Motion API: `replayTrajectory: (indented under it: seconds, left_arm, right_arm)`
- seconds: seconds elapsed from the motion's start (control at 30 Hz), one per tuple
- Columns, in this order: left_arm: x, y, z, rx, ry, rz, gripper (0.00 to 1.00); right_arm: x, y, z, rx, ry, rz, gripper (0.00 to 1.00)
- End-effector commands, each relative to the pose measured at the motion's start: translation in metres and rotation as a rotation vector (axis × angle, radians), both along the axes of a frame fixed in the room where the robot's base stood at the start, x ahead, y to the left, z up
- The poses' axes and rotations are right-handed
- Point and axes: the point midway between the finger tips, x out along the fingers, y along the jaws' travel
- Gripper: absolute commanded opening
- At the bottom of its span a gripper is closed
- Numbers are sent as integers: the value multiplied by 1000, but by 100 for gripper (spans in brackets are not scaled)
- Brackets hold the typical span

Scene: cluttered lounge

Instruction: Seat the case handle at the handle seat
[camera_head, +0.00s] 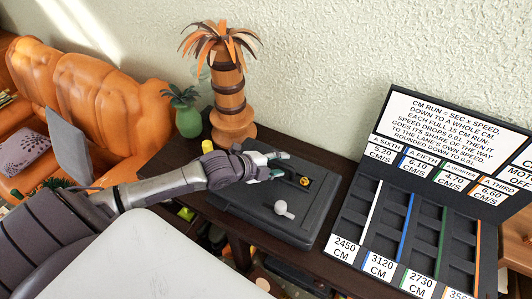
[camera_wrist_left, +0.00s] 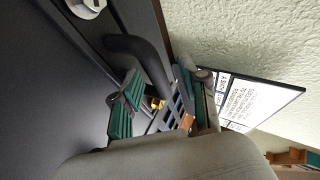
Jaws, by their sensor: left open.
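The dark grey case (camera_head: 262,225) lies flat on the dark table. My left gripper (camera_head: 283,165) is open above its far part. In the left wrist view the black curved case handle (camera_wrist_left: 142,50) runs along the case and extends between the two green-padded fingers (camera_wrist_left: 158,98); I see no grip on it. In the head view the handle is mostly hidden by the gripper. A small yellow part (camera_head: 305,181) is on the case just right of the fingers; I cannot tell whether it marks the handle seat. My right gripper is in neither view.
A pale knob (camera_head: 284,209) stands up from the case. A black sign board with lanes (camera_head: 403,219) stands at the right. A palm-like ornament (camera_head: 229,90) and a green vase (camera_head: 188,121) stand behind my left arm. An orange sofa (camera_head: 110,105) is at the left.

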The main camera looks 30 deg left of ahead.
Motion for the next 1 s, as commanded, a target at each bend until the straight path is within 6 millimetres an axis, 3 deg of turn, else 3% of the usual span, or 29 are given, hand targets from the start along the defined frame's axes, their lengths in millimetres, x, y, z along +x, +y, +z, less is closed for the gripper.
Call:
replayTrajectory:
  seconds: [0.4, 0.63, 1.0]
  left_arm:
    - [-67, 27, 43, 5, 1, -7, 44]
    - [-83, 35, 54, 2, -1, -1, 44]
    - [-86, 36, 58, 1, -5, -2, 44]
  right_arm:
    - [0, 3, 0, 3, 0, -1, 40]
    - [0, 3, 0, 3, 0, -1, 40]
    - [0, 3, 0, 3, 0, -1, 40]
